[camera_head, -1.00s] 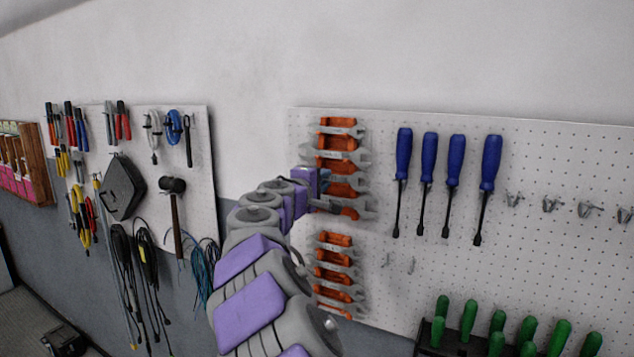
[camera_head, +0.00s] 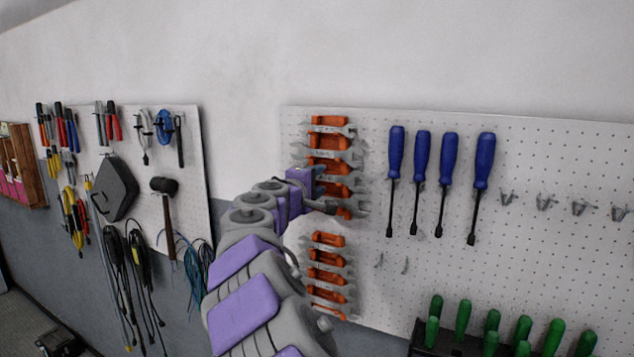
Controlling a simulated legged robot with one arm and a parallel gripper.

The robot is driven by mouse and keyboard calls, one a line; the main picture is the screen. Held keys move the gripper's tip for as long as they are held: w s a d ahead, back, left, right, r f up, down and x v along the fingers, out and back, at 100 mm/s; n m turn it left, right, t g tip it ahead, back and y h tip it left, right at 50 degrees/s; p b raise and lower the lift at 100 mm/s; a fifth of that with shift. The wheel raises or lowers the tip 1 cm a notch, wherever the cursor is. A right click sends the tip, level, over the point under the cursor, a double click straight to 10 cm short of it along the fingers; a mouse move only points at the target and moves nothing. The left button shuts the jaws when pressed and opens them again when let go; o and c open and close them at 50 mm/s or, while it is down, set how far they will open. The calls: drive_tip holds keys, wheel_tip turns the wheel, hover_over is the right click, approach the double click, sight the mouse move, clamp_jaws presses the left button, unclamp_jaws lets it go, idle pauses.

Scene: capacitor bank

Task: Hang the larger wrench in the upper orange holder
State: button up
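The upper orange holder (camera_head: 328,141) is fixed on the right pegboard, with several grey wrenches lying across it. The lowest of these wrenches (camera_head: 350,208) shows its open jaw at the right, beside the end of my arm. A lower orange holder (camera_head: 327,255) below it carries several smaller wrenches. My arm reaches up from the bottom, and my gripper (camera_head: 316,182) is in front of the lower left part of the upper holder. Its fingers are small and mostly hidden by the wrist. I cannot tell whether it touches or grips a wrench.
Blue screwdrivers (camera_head: 448,167) hang to the right of the holders, with empty metal hooks (camera_head: 545,203) beyond. Green-handled tools (camera_head: 492,321) stand in a black rack (camera_head: 452,343) at the lower right. A left pegboard (camera_head: 195,150) carries pliers, a mallet (camera_head: 164,186) and cables.

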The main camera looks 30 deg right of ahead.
drive_tip(key=shift+s+a, duration=0.15)
drive_tip(key=b+v, duration=0.3)
drive_tip(key=v, duration=1.4)
drive_tip(key=s+d+f+m+g+y+b, duration=0.1)
drive_tip(key=s+f+m+g+y+b, duration=0.3)
drive_tip(key=f, duration=0.8)
drive_tip(key=s+f+m+g+y+b, duration=0.1)
drive_tip(key=s+f+b, duration=0.2)
drive_tip(key=s+f, duration=0.55)
drive_tip(key=s+d+f+m+g+y+b, duration=0.1)
drive_tip(key=s+f+m+g+y+b, duration=0.15)
drive_tip(key=f, duration=1.25)
drive_tip(key=s+a+f+g+y+b, duration=0.2)
drive_tip(key=s+a+f+y+b, duration=0.1)
drive_tip(key=s+f, duration=0.6)
drive_tip(key=s+a+f+g+y+b, duration=0.3)
drive_tip(key=s+f, duration=0.6)
drive_tip(key=s, duration=0.8)
drive_tip(key=shift+a+y+b, duration=0.35)
drive_tip(key=shift+a+b, duration=0.6)
drive_tip(key=shift+b, duration=0.45)
